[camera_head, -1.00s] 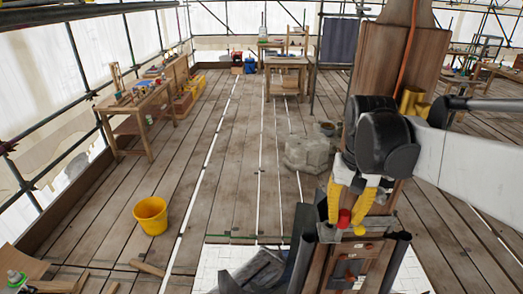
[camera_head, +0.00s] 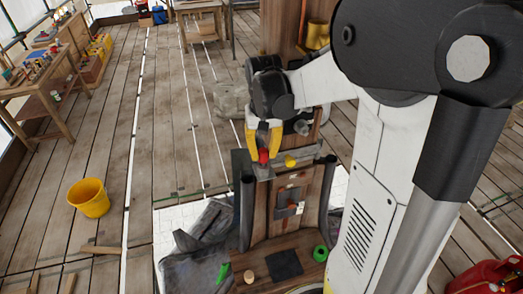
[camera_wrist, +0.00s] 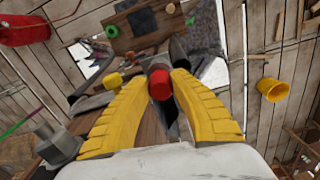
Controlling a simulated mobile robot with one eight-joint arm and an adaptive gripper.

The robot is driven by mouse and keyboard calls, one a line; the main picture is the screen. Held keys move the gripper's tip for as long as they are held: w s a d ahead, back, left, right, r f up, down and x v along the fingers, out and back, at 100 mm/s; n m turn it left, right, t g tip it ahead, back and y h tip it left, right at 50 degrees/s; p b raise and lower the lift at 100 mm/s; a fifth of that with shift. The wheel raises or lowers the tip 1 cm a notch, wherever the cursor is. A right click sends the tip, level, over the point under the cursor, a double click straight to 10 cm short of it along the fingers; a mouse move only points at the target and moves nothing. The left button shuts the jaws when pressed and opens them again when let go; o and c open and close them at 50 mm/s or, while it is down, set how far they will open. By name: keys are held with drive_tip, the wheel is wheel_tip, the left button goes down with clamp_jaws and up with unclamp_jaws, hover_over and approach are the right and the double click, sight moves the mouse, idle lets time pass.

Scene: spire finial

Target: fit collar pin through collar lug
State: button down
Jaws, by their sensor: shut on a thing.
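My gripper (camera_head: 263,152) is above the upper left of the wooden spire piece, its yellow fingers pointing down. In the wrist view the fingers (camera_wrist: 158,92) are shut on the red-headed collar pin (camera_wrist: 160,84). The pin's red end also shows in the head view (camera_head: 263,157). A grey metal bracket, apparently the collar lug (camera_head: 264,173), is directly below the pin. I cannot tell whether the pin's tip is inside its hole. A yellow knob (camera_head: 290,161) is just to the right, and it also shows in the wrist view (camera_wrist: 112,80).
The wooden piece has a panel (camera_head: 289,205) with an orange-red handle. Dark grey sheets (camera_head: 205,235) lie to its left. A low board bears a black square (camera_head: 284,263) and a green ring (camera_head: 320,254). A yellow bucket (camera_head: 89,198) stands on open planks at left.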

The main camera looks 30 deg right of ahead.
drive_tip(key=shift+s, duration=0.15)
drive_tip(key=shift+f, duration=0.15)
drive_tip(key=c, duration=1.2)
unclamp_jaws()
drive_tip(key=shift+r, duration=0.35)
wheel_tip(320, 180, up, 11)
drive_tip(key=s+a+f+n+t, duration=0.1)
drive_tip(key=s+a+t, duration=0.1)
drive_tip(key=s+a, duration=0.1)
drive_tip(key=s+a+f+n+t, duration=0.2)
drive_tip(key=s+a, duration=0.2)
drive_tip(key=a, duration=0.2)
drive_tip(key=s+a+f+n+t+b, duration=0.1)
drive_tip(key=s+a+t, duration=0.2)
drive_tip(key=a, duration=0.1)
drive_tip(key=shift+s+a+f+n, duration=0.25)
drive_tip(key=shift+a+f+n, duration=0.05)
drive_tip(key=shift+a+f, duration=0.05)
